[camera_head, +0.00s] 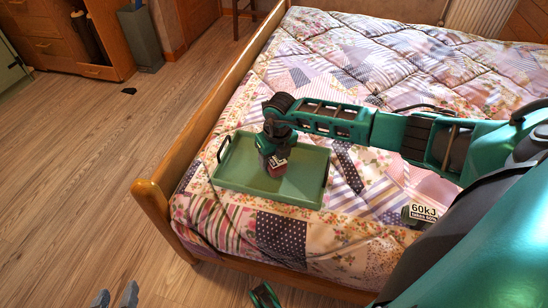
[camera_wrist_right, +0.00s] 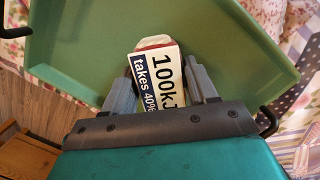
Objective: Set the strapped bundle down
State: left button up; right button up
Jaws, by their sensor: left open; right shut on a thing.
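My right gripper (camera_head: 272,150) points down over a green tray (camera_head: 230,180) on the bed. It is shut on a red block with a white label (camera_head: 277,166), which I take for the bundle. In the right wrist view the fingers (camera_wrist_right: 162,85) flank the block (camera_wrist_right: 158,75), whose label reads "100kJ" and "takes 40%". No strap can be made out. The block is over the tray floor; I cannot tell whether it touches. The tray, with dark handles, also shows in the wrist view (camera_wrist_right: 80,40). My left gripper (camera_head: 115,297) is open and empty at the bottom edge, over the floor.
The tray sits on a patchwork quilt (camera_head: 330,50) near the wooden bed rail (camera_head: 200,125). A dark item labelled "60kJ" (camera_head: 421,213) shows at the right, partly hidden by my arm. A wooden cabinet (camera_head: 40,35) and grey bin (camera_head: 140,40) stand back left. The floor between is mostly clear.

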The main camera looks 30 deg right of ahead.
jog(key=shift+f, duration=0.2)
jog(key=o, duration=1.1)
jog(key=shift+r, duration=0.1)
